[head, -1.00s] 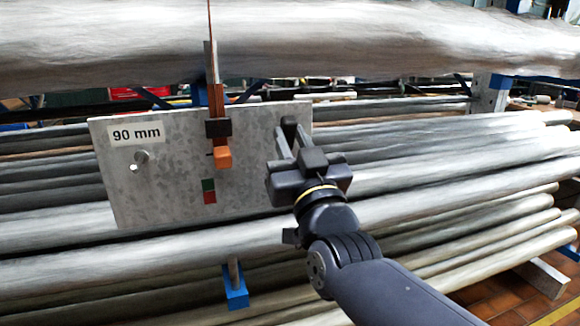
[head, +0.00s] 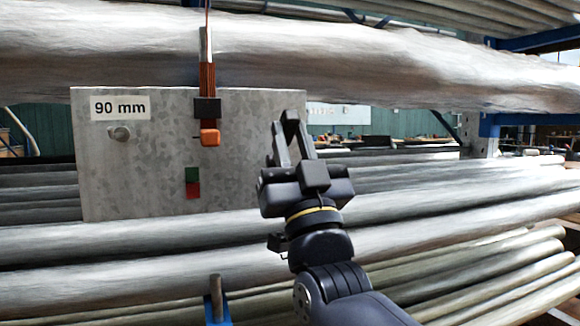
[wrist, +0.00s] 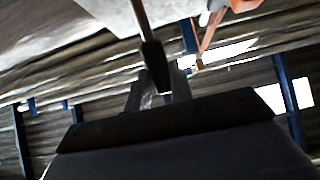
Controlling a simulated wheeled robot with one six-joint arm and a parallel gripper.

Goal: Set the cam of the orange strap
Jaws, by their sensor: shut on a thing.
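The orange strap (head: 207,75) hangs over the big upper pole and runs down through a black buckle (head: 207,110). The orange cam end (head: 210,138) sticks out below the buckle, in front of a grey plate (head: 140,180) labelled 90 mm. My gripper (head: 290,130) is right of the cam, apart from it, near the plate's right edge. Its jaws are shut on a dark grip (wrist: 154,62) with a thin rod, seen in the wrist view; the rod's far end is out of frame. An orange part (wrist: 242,5) shows at the top right there.
A bolt (head: 119,133) and a green and red mark (head: 192,183) are on the plate. Long wrapped poles (head: 450,205) lie in racks below and behind. A blue bracket with a peg (head: 217,300) stands below the plate. Open space lies between gripper and cam.

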